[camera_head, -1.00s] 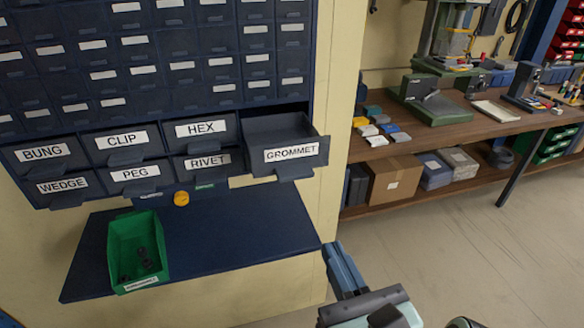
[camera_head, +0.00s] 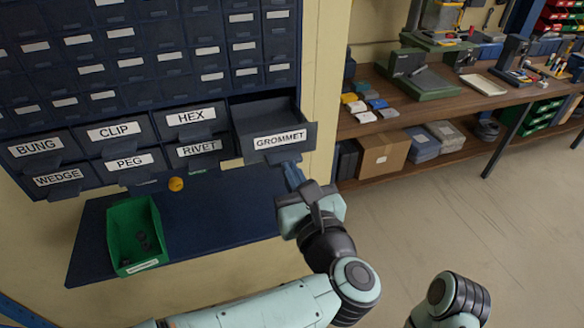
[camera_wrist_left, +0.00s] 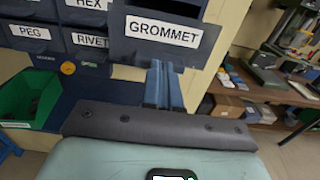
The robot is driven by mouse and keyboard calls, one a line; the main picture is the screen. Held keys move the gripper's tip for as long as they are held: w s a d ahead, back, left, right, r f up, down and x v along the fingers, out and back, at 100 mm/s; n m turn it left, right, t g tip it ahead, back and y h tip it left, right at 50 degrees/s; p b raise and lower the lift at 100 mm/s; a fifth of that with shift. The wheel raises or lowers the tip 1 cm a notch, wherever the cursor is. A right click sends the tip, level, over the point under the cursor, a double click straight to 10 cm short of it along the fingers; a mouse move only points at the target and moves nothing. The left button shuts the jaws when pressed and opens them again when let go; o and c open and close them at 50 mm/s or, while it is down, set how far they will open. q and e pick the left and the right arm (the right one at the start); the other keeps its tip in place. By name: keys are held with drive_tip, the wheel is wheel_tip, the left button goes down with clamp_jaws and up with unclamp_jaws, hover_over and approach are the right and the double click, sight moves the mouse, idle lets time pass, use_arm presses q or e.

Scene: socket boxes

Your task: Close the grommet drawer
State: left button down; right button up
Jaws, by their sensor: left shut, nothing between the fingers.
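The grommet drawer (camera_head: 278,138) is pulled out of the dark blue cabinet, with its open top showing and its label facing me. It also shows in the left wrist view (camera_wrist_left: 164,42), straight ahead of the fingers. My left gripper (camera_head: 290,172) is shut and empty, its fingertips just below the drawer's front. In the left wrist view the shut fingers (camera_wrist_left: 160,72) reach up to the drawer's lower edge; I cannot tell whether they touch it. My right gripper is not in view.
The hex (camera_head: 190,117) and rivet (camera_head: 199,149) drawers beside it are shut. A green bin (camera_head: 136,236) with dark parts stands on the blue shelf (camera_head: 215,222) below. A yellow round thing (camera_head: 176,184) is under the drawers. A workbench (camera_head: 450,106) stands at the right.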

sight(281, 156)
use_arm(q)
drive_tip(key=shift+w+a, duration=0.1)
idle(0.3)
drive_tip(key=b+x, duration=0.1)
drive_tip(key=x, duration=0.1)
drive_tip(key=b+x, duration=0.3)
drive_tip(key=x, duration=0.1)
drive_tip(key=shift+f+b, duration=0.35)
drive_tip(key=x, duration=0.7)
drive_tip(key=shift+w+r, duration=0.15)
drive_tip(key=shift+r, duration=0.1)
drive_tip(key=shift+a+r, duration=0.15)
drive_tip(key=shift+r, duration=0.05)
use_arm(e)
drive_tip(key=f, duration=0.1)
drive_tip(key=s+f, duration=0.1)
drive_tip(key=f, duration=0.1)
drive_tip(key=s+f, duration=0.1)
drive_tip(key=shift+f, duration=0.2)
use_arm(q)
drive_tip(key=shift+a, duration=0.1)
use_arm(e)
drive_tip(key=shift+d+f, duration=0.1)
